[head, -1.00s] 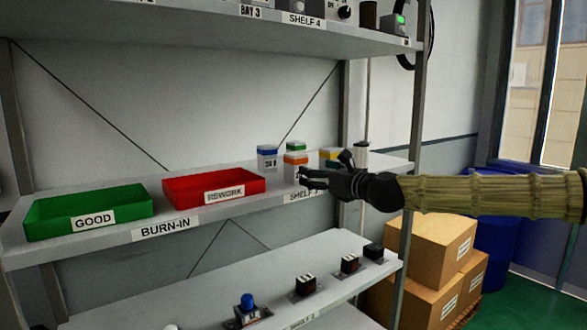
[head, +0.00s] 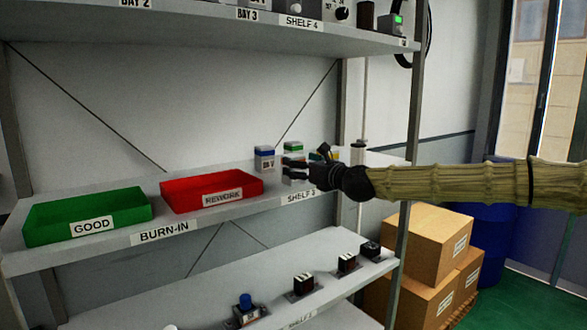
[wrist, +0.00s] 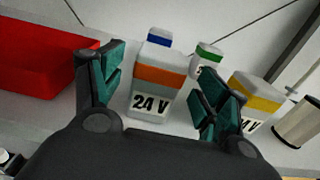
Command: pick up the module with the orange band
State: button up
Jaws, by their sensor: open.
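The module with the orange band (wrist: 158,78) is a white block labelled 24 V, standing upright on the shelf. In the wrist view it stands between the two teal fingers of my gripper (wrist: 158,92), with a visible gap on each side. In the head view my gripper (head: 308,172) is at the shelf's right part and hides most of this module. My gripper is open and holds nothing. Modules with a blue band (wrist: 159,39), a green band (wrist: 208,58) and a yellow band (wrist: 258,100) stand behind and to the right of it.
A red REWORK bin (head: 212,194) and a green GOOD bin (head: 87,220) sit to the left on the same shelf (head: 165,230). A grey cylinder (wrist: 298,124) stands at the right. A lower shelf holds several switches, and an upper shelf runs above.

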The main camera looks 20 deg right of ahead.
jog(key=shift+p+x, duration=0.75)
jog(key=shift+x, duration=1.15)
jog(key=shift+f, duration=0.1)
jog(key=shift+c, duration=0.2)
jog(key=c, duration=1)
jog(key=shift+c, duration=1.1)
